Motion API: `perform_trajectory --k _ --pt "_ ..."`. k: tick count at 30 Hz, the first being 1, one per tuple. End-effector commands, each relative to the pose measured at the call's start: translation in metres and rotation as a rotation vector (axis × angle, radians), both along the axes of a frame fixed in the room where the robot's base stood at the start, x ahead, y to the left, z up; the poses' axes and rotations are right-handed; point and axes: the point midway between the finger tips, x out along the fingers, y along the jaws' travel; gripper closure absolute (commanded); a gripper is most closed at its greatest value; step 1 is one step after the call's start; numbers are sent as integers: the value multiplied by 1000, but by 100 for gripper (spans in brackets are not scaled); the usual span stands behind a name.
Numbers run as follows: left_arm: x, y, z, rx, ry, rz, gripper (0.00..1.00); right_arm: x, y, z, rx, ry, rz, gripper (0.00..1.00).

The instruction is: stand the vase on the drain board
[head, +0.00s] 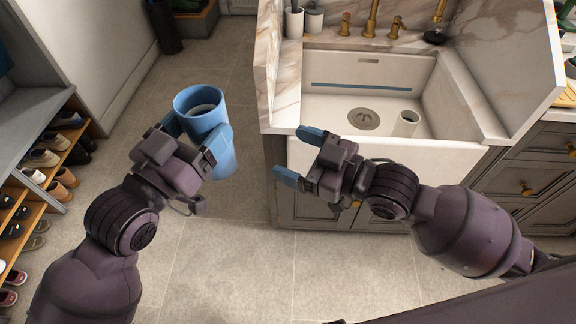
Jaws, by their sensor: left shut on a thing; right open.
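A blue, open-topped cylindrical vase (222,162) is held in the air over the floor, left of the sink cabinet. It is nearly upright, seen from above with a slight tilt in the picture. My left gripper (192,139) is shut on it, with a blue finger on each side near its upper part. My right gripper (297,157) is open and empty in front of the sink's left front edge, clear of the vase. I cannot clearly pick out a drain board; a pale marble surface (284,112) borders the sink on the left.
The white sink (400,152) has a drain (364,118) and a small pale cup (405,124) inside. Brass taps (371,20) stand behind it, with two holders (294,22) at the back left. A shoe rack (48,190) stands at the left. The floor between is clear.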

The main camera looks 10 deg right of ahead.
Motion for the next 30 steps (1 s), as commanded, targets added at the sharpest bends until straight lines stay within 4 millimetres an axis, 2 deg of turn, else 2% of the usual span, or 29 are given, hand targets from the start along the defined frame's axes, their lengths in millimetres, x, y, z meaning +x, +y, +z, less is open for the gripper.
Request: perform_trajectory --k 3,6,10,17,30 --pt "0 0 1 -1 -2 0 60 -24 13 7 44 51 92 20" --pt "0 0 1 -1 -2 0 60 -37 21 11 94 94 133 20" --pt "0 0 1 -1 -2 0 60 -42 24 16 134 119 150 20" --pt "0 0 1 -1 -2 0 60 -35 35 18 149 120 151 20" --pt "0 0 1 -1 -2 0 60 -4 87 18 150 121 151 20"
